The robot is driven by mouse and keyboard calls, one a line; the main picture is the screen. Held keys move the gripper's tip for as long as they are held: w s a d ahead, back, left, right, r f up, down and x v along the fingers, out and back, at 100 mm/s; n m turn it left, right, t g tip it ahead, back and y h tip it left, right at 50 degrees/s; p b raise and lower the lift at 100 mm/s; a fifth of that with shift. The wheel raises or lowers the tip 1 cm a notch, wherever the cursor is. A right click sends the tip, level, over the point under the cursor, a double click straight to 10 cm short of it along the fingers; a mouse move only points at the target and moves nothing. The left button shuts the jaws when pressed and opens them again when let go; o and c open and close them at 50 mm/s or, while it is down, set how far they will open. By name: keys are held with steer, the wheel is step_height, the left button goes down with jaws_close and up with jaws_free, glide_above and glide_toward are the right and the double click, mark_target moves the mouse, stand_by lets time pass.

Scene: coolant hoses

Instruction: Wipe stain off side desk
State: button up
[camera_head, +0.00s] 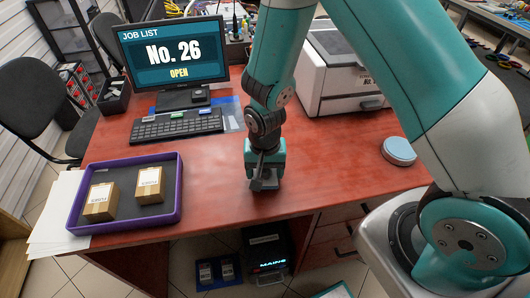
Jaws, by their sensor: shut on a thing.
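The red-brown desk (210,165) fills the middle of the view. No stain is clearly visible; the spot under my gripper is hidden, and part of the desk is behind my arm.
A purple tray (176,206) with two labelled boxes stands front left, beside white papers (50,215). A keyboard (176,123) and a monitor (175,54) stand behind. A white printer (340,75) and a light blue round thing (398,151) are right. The desk between tray and gripper is clear.

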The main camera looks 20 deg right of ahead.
steer(key=shift+d+r+p, duration=0.1)
steer(key=shift+r+p, duration=2)
steer(key=shift+r, duration=0.75)
steer(key=shift+f, duration=0.1)
